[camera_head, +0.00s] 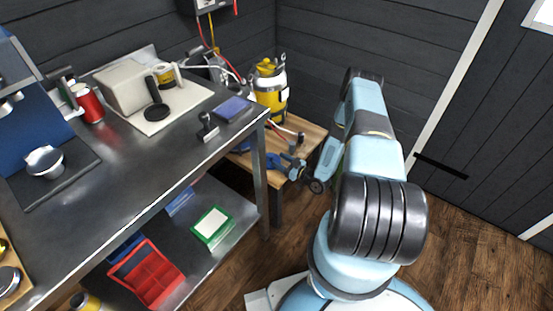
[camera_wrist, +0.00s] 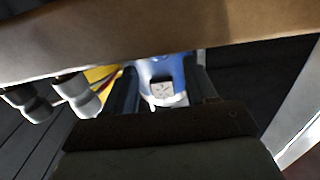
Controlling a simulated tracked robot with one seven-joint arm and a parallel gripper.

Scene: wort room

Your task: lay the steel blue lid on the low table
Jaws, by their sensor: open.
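The low table (camera_head: 309,132) is wooden and stands beside the steel bench. A flat slate-blue piece (camera_head: 233,109), possibly the steel blue lid, lies on the bench near its right corner. My gripper (camera_head: 272,160) is low at the front edge of the low table, pointing left, with nothing visibly held. In the wrist view my open gripper (camera_wrist: 160,92) has its dark fingers apart, with a blue object (camera_wrist: 161,68) bearing a pale square showing between them. I cannot tell whether the fingers touch it or whether it is a lid. A wooden surface crosses that view's top.
A yellow and white canister (camera_head: 268,85) stands at the back of the low table. A black-handled stamp-like tool (camera_head: 208,127) is near the slate-blue piece. The bench leg (camera_head: 259,180) is close to my gripper. A red divided tray (camera_head: 147,275) and green-framed piece (camera_head: 212,226) lie below.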

